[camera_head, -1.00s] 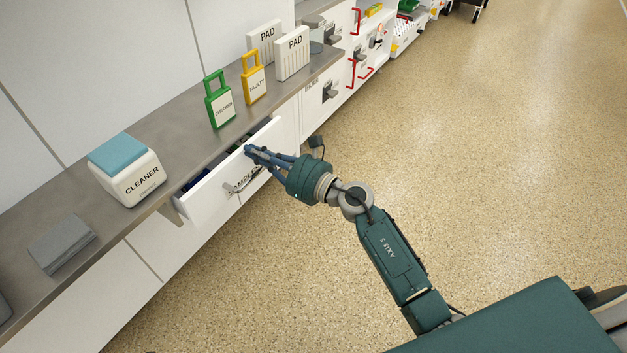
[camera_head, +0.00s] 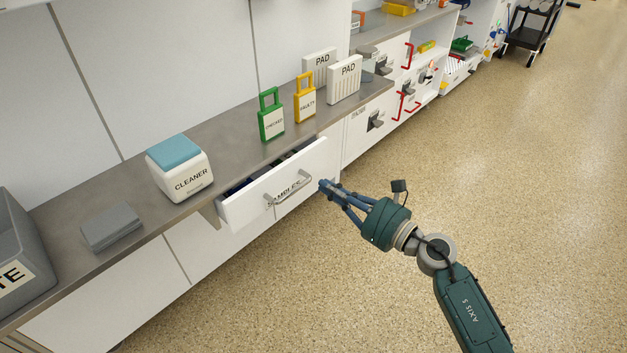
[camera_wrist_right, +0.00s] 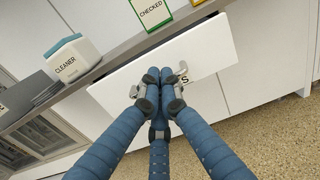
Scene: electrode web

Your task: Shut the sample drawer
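The sample drawer (camera_head: 240,208) is partly pulled out from under the grey bench. Its white front bears a SAMPLES label and a metal bar handle (camera_head: 289,189). Dark contents show in the gap behind the front. My right gripper (camera_head: 323,186) is outside the drawer, near the right end of its front and clear of the handle. In the right wrist view its blue fingers (camera_wrist_right: 153,78) are together at the tips, in front of the drawer front (camera_wrist_right: 212,50), with nothing between them. They hide part of the label and handle. Contact with the front cannot be told. My left gripper is not in view.
On the bench (camera_head: 140,226) stand a CLEANER box (camera_head: 180,170), a green CHECKED tag (camera_head: 272,118), a yellow FAULTY tag (camera_head: 305,102) and two PAD blocks (camera_head: 344,82). A grey stack (camera_head: 110,228) and a grey bin (camera_head: 20,245) are at left. The floor at right is clear.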

